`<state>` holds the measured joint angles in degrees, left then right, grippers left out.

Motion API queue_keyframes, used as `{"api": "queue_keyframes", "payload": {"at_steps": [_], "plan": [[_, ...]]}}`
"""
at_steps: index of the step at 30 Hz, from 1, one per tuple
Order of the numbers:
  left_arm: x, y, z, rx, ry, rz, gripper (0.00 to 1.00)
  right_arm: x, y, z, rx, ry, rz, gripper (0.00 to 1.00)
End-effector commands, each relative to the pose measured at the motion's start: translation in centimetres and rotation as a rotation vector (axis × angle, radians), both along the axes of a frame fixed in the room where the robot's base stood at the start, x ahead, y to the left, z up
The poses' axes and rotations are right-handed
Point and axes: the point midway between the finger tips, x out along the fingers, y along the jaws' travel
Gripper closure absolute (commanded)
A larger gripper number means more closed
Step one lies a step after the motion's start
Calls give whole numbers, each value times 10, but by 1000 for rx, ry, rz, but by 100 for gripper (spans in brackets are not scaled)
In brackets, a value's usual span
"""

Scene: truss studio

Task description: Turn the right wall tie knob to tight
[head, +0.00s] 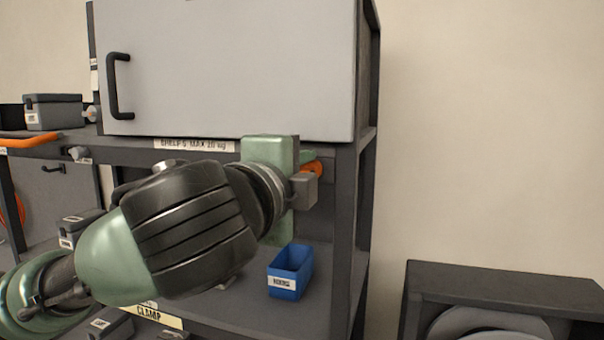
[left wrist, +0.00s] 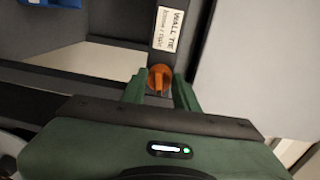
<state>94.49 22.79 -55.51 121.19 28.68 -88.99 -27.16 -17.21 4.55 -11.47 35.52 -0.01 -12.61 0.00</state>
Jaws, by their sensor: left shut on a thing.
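The orange wall tie knob (left wrist: 160,77) sits on the dark upright post, beside a white label (left wrist: 168,29) reading "WALL TIE". My left gripper (left wrist: 159,91) has its two green fingers on either side of the knob and is shut on it. The knob's raised grip runs roughly along the picture's vertical, and the fingers hide part of its edges. In the head view, a bit of the orange knob (head: 313,169) shows past my left gripper (head: 307,158) at the shelf's right front post. My right gripper is not in view.
A grey cabinet with a black handle (head: 118,86) stands above the arm. A blue bin (head: 291,272) sits on the lower shelf, just below the gripper. A dark box-like unit (head: 500,285) stands at the lower right. The wall right of the shelf is bare.

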Motion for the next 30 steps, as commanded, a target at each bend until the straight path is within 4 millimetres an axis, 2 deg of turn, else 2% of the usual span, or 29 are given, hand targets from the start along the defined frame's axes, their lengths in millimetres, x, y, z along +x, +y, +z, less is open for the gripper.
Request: {"api": "queue_keyframes", "payload": {"at_steps": [12, 29, 30], "plan": [[0, 0, 0, 187, -61, 1, 100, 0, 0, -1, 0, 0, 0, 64], [0, 0, 0, 215, -70, 0, 100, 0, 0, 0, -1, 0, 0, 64], [0, 0, 0, 215, -70, 0, 65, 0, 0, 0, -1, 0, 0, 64]]}}
